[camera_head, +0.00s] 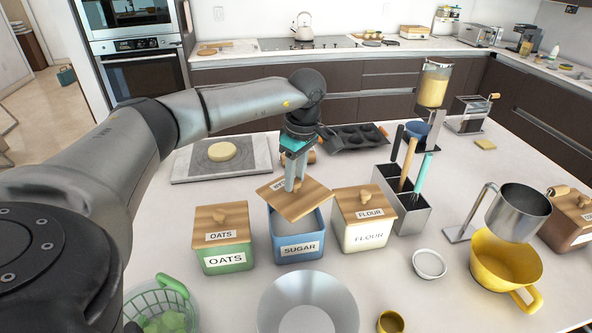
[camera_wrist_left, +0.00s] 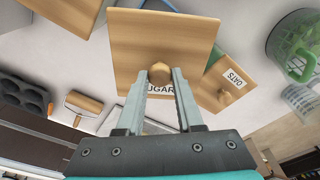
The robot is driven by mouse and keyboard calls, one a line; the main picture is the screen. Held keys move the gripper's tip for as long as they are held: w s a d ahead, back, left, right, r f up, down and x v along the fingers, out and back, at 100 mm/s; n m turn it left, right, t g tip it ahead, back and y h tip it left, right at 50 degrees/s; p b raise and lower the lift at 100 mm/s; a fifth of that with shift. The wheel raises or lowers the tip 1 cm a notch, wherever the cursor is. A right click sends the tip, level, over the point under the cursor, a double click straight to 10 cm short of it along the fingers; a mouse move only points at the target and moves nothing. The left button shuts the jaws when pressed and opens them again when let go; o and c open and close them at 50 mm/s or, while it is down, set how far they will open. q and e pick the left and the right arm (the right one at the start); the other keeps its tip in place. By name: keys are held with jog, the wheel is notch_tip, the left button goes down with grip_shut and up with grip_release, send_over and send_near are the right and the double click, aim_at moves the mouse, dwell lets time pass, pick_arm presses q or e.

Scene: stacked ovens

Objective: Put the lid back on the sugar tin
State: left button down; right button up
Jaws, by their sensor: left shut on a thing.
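The blue sugar tin (camera_head: 298,246) stands in the middle of a row of tins on the white counter, its top partly uncovered with pale contents showing. My left gripper (camera_head: 294,187) is above it, shut on the knob of the wooden sugar lid (camera_head: 297,205). The lid is tilted and turned askew over the back of the tin; whether it touches the rim I cannot tell. In the left wrist view the lid (camera_wrist_left: 160,42) fills the upper middle, its round knob (camera_wrist_left: 159,73) between the two fingers. My right gripper is not in view.
The green oats tin (camera_head: 224,256) stands close on the left and the cream flour tin (camera_head: 366,232) close on the right, both lidded. A metal bowl (camera_head: 307,300) is in front. A utensil holder (camera_head: 402,208) stands to the right; a board with dough (camera_head: 222,152) lies behind.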

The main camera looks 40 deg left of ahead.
aim_at(296, 192)
pick_arm(q)
jog(key=shift+f+b, duration=1.75)
jog(key=shift+f, duration=0.35)
jog(key=shift+f+b, duration=0.65)
jog(key=shift+f, duration=0.4)
jog(key=shift+p, duration=0.3)
jog(key=shift+f, duration=0.15)
grip_release()
dwell(0.8)
